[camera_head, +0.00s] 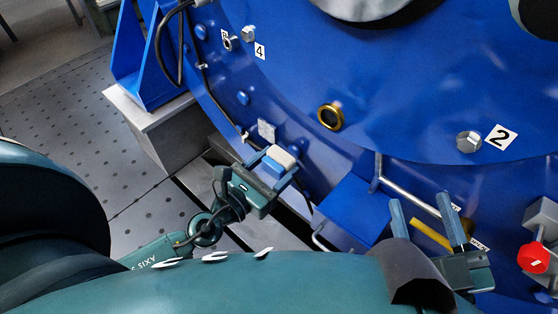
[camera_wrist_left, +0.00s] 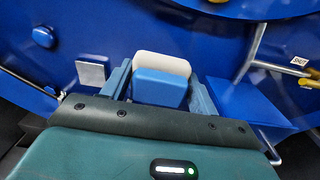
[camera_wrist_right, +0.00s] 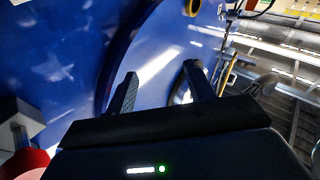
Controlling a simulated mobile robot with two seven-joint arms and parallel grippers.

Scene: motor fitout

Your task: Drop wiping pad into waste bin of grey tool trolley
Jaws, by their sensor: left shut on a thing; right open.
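The wiping pad (camera_head: 280,156), a small block with a whitish layer on a blue back, is held between the fingers of my left gripper (camera_head: 272,168). In the left wrist view the pad's white edge (camera_wrist_left: 162,65) shows above its blue body (camera_wrist_left: 160,88), with one finger on each side. The pad is in front of the blue motor housing (camera_head: 310,90); whether it touches the housing I cannot tell. My right gripper (camera_head: 426,212) is open and empty, at the lower right in front of the housing. The grey tool trolley and its waste bin are not recognisable in any view.
A brass-ringed port (camera_head: 331,117) and numbered bolts sit on the housing. A bent metal handle (camera_head: 405,196) and a blue box-like part (camera_head: 352,208) are between my grippers. A red knob (camera_head: 533,259) is at the right. Perforated floor (camera_head: 70,130) is open at left.

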